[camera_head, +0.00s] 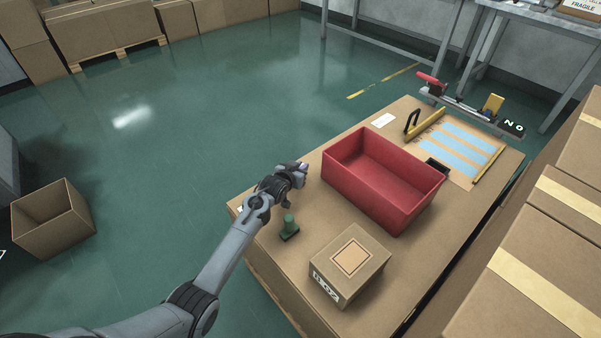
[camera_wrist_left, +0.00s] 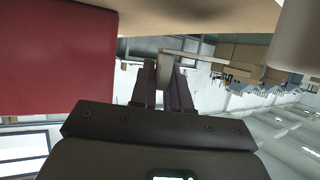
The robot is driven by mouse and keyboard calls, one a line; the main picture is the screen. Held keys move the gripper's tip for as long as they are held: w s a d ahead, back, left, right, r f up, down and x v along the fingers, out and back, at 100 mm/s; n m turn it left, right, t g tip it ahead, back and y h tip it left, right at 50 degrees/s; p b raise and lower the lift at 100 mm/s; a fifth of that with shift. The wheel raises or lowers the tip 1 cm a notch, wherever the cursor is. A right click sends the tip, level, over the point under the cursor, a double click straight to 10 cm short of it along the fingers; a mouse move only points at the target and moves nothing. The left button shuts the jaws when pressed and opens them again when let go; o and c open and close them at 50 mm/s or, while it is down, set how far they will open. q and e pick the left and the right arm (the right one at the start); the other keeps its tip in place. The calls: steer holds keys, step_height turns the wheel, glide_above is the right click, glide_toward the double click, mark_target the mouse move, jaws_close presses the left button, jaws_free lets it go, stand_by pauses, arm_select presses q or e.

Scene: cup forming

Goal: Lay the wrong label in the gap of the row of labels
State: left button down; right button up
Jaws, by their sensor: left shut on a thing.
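My left gripper (camera_head: 301,172) is above the near-left edge of the cardboard-topped bench, left of the red bin. In the left wrist view its fingers (camera_wrist_left: 164,75) are shut on a thin, pale piece (camera_wrist_left: 159,62), seen nearly edge-on. I cannot read any print on it, so I cannot tell if it is the wrong label. The row of labels shows as pale blue strips (camera_head: 457,145) on a tan board at the bench's far right, with tan bands between them. My right gripper is not in view.
The deep red bin (camera_head: 371,193) stands between my left gripper and the label board. A green stamp-like piece (camera_head: 290,227) and a closed carton (camera_head: 331,284) are nearer. A white card (camera_head: 383,120) lies beyond the bin. Stacked cartons (camera_head: 545,255) stand at right.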

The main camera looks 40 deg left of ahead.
arm_select(q)
steer(key=shift+f, duration=0.3)
steer(key=shift+f, duration=0.1)
